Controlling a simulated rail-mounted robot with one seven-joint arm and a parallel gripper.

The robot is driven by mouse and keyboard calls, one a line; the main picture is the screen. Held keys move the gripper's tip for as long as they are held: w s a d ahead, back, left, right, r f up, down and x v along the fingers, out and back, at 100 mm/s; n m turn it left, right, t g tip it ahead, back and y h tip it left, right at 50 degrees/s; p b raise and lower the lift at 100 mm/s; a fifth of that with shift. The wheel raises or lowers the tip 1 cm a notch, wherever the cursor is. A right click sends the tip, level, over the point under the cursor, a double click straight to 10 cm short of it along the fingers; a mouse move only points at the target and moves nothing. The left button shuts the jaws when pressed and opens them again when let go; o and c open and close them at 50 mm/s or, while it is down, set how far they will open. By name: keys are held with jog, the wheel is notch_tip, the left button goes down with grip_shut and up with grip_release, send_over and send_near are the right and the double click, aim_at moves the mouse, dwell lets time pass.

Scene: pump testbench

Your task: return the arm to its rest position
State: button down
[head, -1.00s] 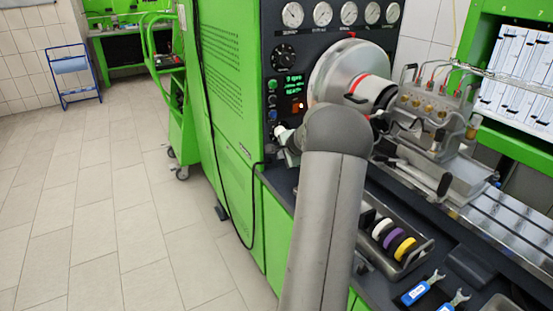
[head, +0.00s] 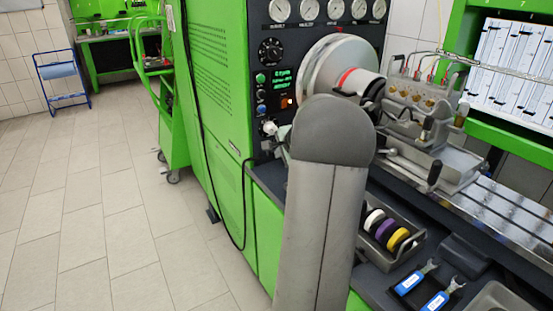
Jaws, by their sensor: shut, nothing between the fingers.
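My grey arm (head: 325,200) rises from the bottom edge in the head view, with its rounded elbow in front of the pump testbench. The far part of the arm and my gripper are not visible; the near link hides what lies behind it. I cannot see how far the gripper is from the bench.
The green testbench (head: 215,100) has gauges, a large metal disc (head: 325,72) and a pump (head: 425,100) on its bed. A tray (head: 416,242) with coloured rings and blue-handled wrenches (head: 412,280) lie at right. Tiled floor (head: 90,215) at left is clear.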

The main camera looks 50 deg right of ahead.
jog(key=v, duration=0.7)
jog(key=w+a+f+n+g+y+p, duration=0.15)
jog(key=a+n, duration=0.45)
jog(key=a, duration=1)
jog(key=a+n+g+y+p, duration=0.1)
jog(key=a+n+g+y, duration=0.35)
jog(key=a, duration=1.15)
jog(key=s+a+f+n+g+h+p, duration=0.2)
jog(key=s+a+f+n, duration=0.1)
jog(key=s+a+n, duration=0.9)
jog(key=s+a, duration=0.3)
jog(key=s, duration=0.2)
jog(key=shift+s+p, duration=0.25)
jog(key=shift+p, duration=0.1)
jog(key=shift+f, duration=0.1)
